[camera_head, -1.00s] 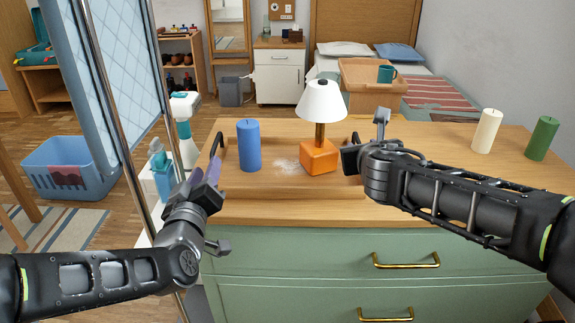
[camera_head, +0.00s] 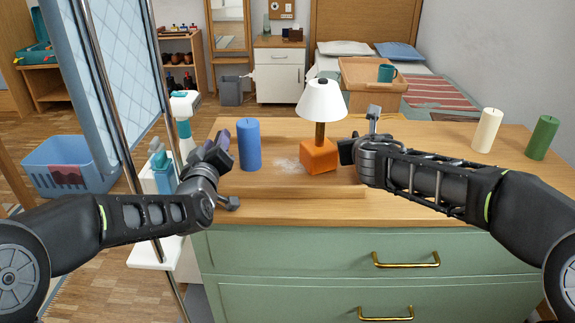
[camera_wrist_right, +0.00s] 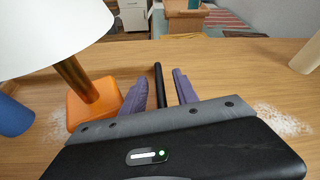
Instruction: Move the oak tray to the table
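The oak tray (camera_head: 290,191) is a shallow wooden tray on the green dresser, with its front edge showing in the head view. The orange-based lamp (camera_head: 320,155) and blue candle (camera_head: 248,150) stand in its area. My right gripper (camera_head: 348,150) is at the tray's right side. In the right wrist view its purple fingers (camera_wrist_right: 160,92) are apart on either side of a black handle (camera_wrist_right: 159,80), with gaps visible. My left gripper (camera_head: 218,148) is at the tray's left side, beside the candle. It hides the left handle, and its finger opening is unclear.
The dresser (camera_head: 300,250) has brass-handled drawers. A cream candle (camera_head: 487,130) and green candle (camera_head: 542,138) stand at its right. Spray bottles (camera_head: 183,130) stand left of it, near a metal-framed blue panel. Behind, a wooden stand (camera_head: 372,82) holds a teal mug (camera_head: 387,73).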

